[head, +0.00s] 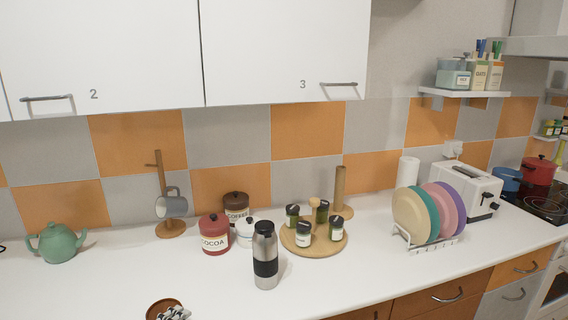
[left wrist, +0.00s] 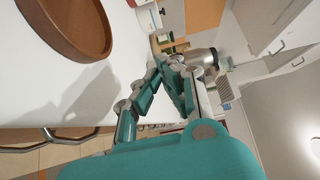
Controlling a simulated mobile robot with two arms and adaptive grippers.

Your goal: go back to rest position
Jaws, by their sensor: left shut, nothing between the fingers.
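My left gripper (left wrist: 161,74) shows in the left wrist view, with teal fingers and grey joints. Its fingertips come together with nothing between them. A brown round wooden tray (left wrist: 72,50) lies on the white counter at the upper left of that view, apart from the fingers. In the head view the tray (head: 153,306) is cut by the bottom edge, and a small grey and dark piece overlaps it, probably my left gripper's tip. My right gripper is in neither view.
A steel flask (head: 265,255) stands upright on the counter. Behind it are a red cocoa jar (head: 215,234), a mug stand (head: 170,229) and a round board (head: 318,244) with spice jars. A plate rack (head: 432,245) stands right, a green teapot (head: 57,243) left. White cupboards (head: 285,50) hang above.

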